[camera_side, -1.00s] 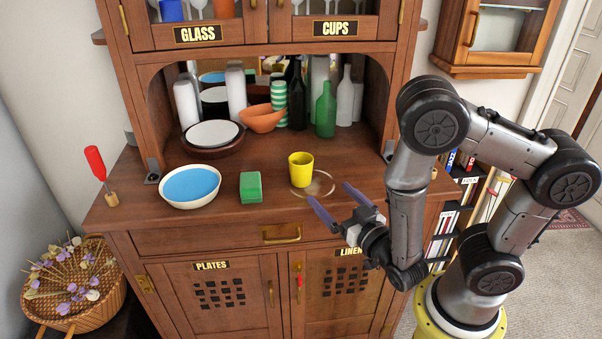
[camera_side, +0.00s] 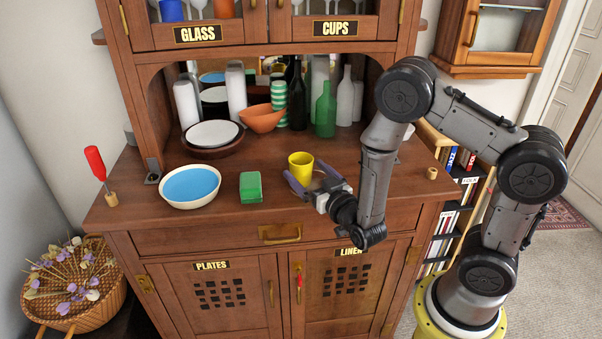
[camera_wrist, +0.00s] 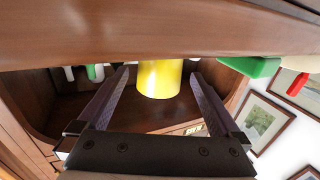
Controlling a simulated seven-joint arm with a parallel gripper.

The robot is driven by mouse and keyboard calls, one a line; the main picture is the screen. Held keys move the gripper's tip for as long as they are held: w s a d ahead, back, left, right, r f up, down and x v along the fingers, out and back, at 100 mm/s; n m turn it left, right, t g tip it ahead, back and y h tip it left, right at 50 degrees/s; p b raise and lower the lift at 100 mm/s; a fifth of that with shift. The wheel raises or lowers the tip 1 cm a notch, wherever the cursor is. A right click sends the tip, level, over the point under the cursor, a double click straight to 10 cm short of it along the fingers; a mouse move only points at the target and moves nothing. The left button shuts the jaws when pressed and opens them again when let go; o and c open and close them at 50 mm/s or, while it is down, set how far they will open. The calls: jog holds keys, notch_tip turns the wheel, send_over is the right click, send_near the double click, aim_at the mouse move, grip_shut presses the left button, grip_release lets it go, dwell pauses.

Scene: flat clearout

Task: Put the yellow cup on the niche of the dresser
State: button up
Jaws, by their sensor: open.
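The yellow cup (camera_side: 300,161) stands upright on the dresser's counter (camera_side: 245,222), in front of the niche (camera_side: 156,115). The niche is the arched recess at the back of the dresser. My gripper (camera_side: 303,173) is open and low over the counter, with one finger on each side of the cup. In the wrist view the cup (camera_wrist: 160,78) lies between the two fingertips, with a gap visible on both sides. The cup's lower part is partly covered by the gripper in the side view.
A green block (camera_side: 250,187), a blue-and-white bowl (camera_side: 190,186) and stacked dishes (camera_side: 213,134) stand left of the cup. An orange bowl (camera_side: 261,118), a striped cup stack (camera_side: 279,103) and several bottles (camera_side: 326,112) stand behind it.

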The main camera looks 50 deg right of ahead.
aim_at(307, 171)
jog(key=shift+x, duration=1.7)
grip_shut()
jog(key=shift+r, duration=0.1)
